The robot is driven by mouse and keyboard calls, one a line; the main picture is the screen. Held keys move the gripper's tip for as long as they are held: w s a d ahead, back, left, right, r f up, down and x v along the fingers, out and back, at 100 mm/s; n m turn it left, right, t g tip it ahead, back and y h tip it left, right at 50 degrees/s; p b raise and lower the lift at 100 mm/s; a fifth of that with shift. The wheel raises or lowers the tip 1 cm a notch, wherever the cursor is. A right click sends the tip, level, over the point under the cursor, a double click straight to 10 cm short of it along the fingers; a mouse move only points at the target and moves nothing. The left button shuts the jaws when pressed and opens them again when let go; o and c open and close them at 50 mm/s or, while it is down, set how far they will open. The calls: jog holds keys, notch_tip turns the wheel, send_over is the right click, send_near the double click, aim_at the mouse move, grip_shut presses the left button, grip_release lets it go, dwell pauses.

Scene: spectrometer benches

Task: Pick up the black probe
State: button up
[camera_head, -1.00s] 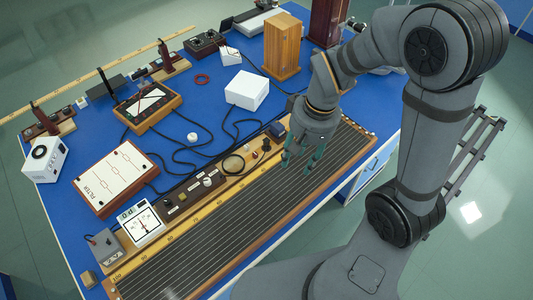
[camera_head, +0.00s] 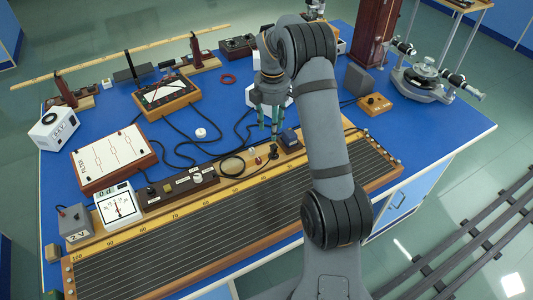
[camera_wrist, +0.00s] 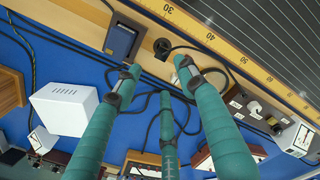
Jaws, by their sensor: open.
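The black probe (camera_head: 273,152) appears to be the small dark upright piece on the wooden edge of the long wire board (camera_head: 230,215). It also shows from above in the wrist view (camera_wrist: 162,46), with a dark cable beside it. My gripper (camera_head: 268,128) has teal fingers pointing down, above and just behind the probe in the head view. In the wrist view its fingers (camera_wrist: 158,75) are spread apart with nothing between them. The probe lies just beyond the fingertips there, and they look clear of it.
A dark blue block (camera_head: 289,138) stands close to the right of the probe. A black loop of cable (camera_head: 232,167) and a dark switch strip (camera_head: 180,189) lie to its left. A white box (camera_wrist: 65,108) is near the fingers. Loose cables cross the blue bench.

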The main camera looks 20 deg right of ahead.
aim_at(274, 146)
jog(key=n, duration=0.3)
jog(key=shift+s+a, duration=0.2)
jog(key=shift+s, duration=0.15)
jog(key=shift+f+n, duration=0.2)
jog(key=shift+n, duration=0.1)
notch_tip(274, 146, down, 5)
jog(key=shift+r+p, duration=0.1)
jog(key=shift+p, duration=0.2)
jog(key=f, duration=0.1)
jog(key=f+p, duration=0.1)
jog(key=f, duration=0.2)
jog(key=shift+s+d+f+p, duration=0.2)
jog(key=shift+d+p, duration=0.2)
jog(key=shift+f, duration=0.4)
jog(key=shift+c, duration=0.7)
grip_shut()
